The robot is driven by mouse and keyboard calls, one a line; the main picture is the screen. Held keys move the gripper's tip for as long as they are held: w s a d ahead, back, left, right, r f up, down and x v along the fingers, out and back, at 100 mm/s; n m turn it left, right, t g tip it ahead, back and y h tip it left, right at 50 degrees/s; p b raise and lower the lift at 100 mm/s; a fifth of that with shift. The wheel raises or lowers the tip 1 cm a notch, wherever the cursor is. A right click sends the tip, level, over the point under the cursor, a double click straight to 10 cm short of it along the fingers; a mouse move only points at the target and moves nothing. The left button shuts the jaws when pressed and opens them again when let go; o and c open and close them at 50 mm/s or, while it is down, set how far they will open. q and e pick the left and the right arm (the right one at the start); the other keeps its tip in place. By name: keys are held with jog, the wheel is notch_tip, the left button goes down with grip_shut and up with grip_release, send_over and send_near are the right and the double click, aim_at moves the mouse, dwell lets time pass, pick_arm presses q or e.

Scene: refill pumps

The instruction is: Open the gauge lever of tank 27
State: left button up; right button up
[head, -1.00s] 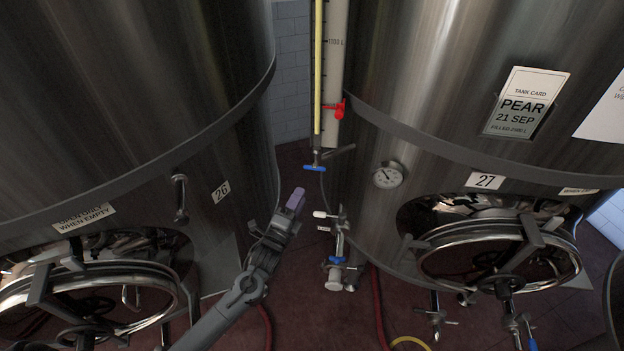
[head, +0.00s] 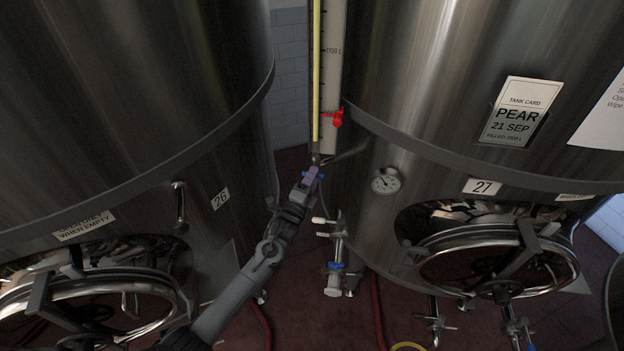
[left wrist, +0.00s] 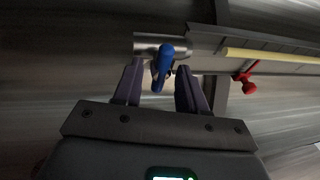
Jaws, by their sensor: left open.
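Tank 27 (head: 420,110) is the large steel tank on the right, with a "27" plate (head: 482,186). Its sight gauge (head: 316,80) is a yellow column beside a scale. The blue gauge lever (head: 321,175) is at the gauge's foot, partly hidden by my gripper in the head view. In the left wrist view the blue lever (left wrist: 162,68) lies between the two fingertips, with a finger on each side. My left gripper (head: 312,174) is open around the lever; contact cannot be told. My right gripper is not in view.
A red marker (head: 337,117) sits on the scale above the lever. A sampling valve with a blue handle (head: 333,267) is below. Tank 26 (head: 120,100) stands close on the left.

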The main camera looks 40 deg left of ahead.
pick_arm(q)
grip_shut()
dwell(0.4)
jog(key=n+g+y+b, duration=0.1)
jog(key=n+y+b, duration=0.1)
jog(key=n, duration=0.6)
jog(key=n+g+y+b, duration=0.1)
jog(key=n+y+b, duration=0.2)
jog(key=n, duration=0.4)
jog(key=n+g+y+b, duration=0.1)
jog(key=n+y, duration=0.3)
jog(key=n, duration=0.4)
jog(key=shift+w+d+n+g+b, duration=0.1)
jog(key=shift+d+n+g+b, duration=0.2)
jog(key=shift+b, duration=0.4)
jog(key=shift+a+r+n, duration=0.1)
jog(key=shift+n, duration=0.2)
